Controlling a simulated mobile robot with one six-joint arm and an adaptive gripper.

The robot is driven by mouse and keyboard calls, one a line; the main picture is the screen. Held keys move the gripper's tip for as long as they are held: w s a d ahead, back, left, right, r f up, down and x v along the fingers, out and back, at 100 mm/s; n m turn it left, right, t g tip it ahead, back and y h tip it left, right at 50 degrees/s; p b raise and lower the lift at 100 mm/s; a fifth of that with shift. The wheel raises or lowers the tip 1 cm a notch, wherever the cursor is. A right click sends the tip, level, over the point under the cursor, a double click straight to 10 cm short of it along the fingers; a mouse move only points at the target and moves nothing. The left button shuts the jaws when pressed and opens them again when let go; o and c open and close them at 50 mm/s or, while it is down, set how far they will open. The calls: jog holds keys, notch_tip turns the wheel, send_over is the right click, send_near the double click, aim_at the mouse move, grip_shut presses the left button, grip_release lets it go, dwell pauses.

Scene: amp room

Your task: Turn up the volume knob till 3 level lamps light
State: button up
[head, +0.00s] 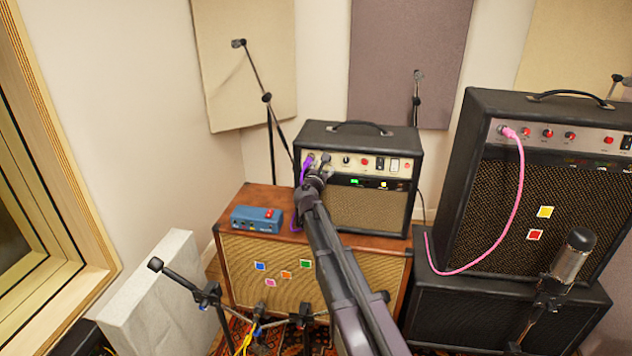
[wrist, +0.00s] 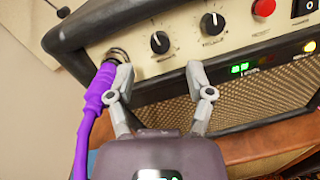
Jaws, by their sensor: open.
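The small amp (head: 410,140) stands on a brown cabinet, its panel facing me. In the wrist view, two black knobs with white pointers sit on the cream panel: a left knob (wrist: 160,42) and a right knob (wrist: 212,22). Their labels are too blurred to read, so I cannot tell which is volume. Green level lamps (wrist: 239,70) are lit on the dark strip below; their exact count is unclear. My gripper (wrist: 160,70) is open and empty, its fingers below and either side of the left knob, apart from it. In the head view my gripper (head: 318,172) hides part of the panel.
A purple cable (wrist: 95,105) is plugged in close left of my left finger. A red button (wrist: 263,8), a black switch (wrist: 306,8) and a lit yellow lamp (wrist: 309,47) lie right. A blue box (head: 256,219) rests on the brown cabinet (head: 235,262). A larger amp (head: 490,215) stands right.

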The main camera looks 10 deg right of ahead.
jog(key=v, duration=0.8)
jog(key=shift+s+a, duration=0.2)
jog(key=shift+s, duration=0.1)
dwell(0.6)
jog(key=shift+s+d+n, duration=0.2)
jog(key=shift+s+n, duration=0.05)
jog(key=shift+n, duration=0.75)
jog(key=shift+w+y, duration=0.15)
jog(key=shift+y, duration=0.15)
jog(key=x, duration=1.3)
jog(key=shift+w+d, duration=0.15)
jog(key=shift+w, duration=0.05)
jog(key=shift+r, duration=0.1)
grip_shut()
